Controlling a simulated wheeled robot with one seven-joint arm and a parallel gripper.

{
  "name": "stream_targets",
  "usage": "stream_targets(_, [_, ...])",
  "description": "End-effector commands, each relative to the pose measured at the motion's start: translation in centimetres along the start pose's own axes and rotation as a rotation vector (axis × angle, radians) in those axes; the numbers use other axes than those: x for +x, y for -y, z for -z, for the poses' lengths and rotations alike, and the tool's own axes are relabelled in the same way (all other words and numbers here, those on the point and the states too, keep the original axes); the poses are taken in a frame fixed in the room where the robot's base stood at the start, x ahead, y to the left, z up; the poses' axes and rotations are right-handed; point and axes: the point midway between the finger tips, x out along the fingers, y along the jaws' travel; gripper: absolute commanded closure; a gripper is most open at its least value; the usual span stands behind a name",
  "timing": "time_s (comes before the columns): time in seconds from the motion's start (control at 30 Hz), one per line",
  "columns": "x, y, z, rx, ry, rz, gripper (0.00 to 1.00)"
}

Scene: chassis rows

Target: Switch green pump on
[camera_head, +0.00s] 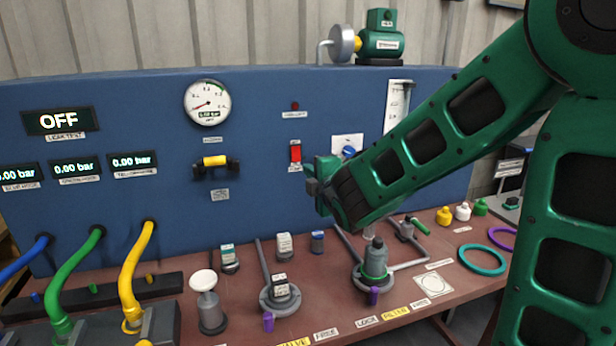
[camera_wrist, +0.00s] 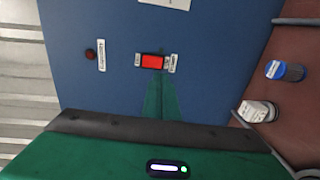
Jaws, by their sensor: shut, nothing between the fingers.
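A green pump (camera_head: 380,42) with a grey round end stands on top of the blue panel in the head view. A red switch (camera_head: 295,153) with small labels is on the panel's front below it; it also shows in the wrist view (camera_wrist: 153,61). My gripper (camera_head: 313,183) is shut and empty, close to the panel, just below and right of the switch in the head view. In the wrist view its green fingers (camera_wrist: 160,92) point towards the switch. I cannot tell whether they touch it. The label texts are too small to read surely.
A small dark red lamp (camera_head: 295,106) sits above the switch. A blue knob (camera_head: 348,152) is to its right, partly near my arm. A gauge (camera_head: 207,103) and a yellow handle (camera_head: 215,161) are to the left. The bench (camera_head: 240,285) below holds hoses, valves and fittings.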

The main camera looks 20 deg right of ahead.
Motion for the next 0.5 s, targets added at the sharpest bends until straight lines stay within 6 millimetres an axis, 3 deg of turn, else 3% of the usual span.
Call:
stream_targets(0.3, [5.9, 0.1, -0.1, 0.000, 0.002, 0.001, 1.00])
stream_targets(0.5, [8.3, 0.1, 0.0, -0.001, 0.001, 0.001, 1.00])
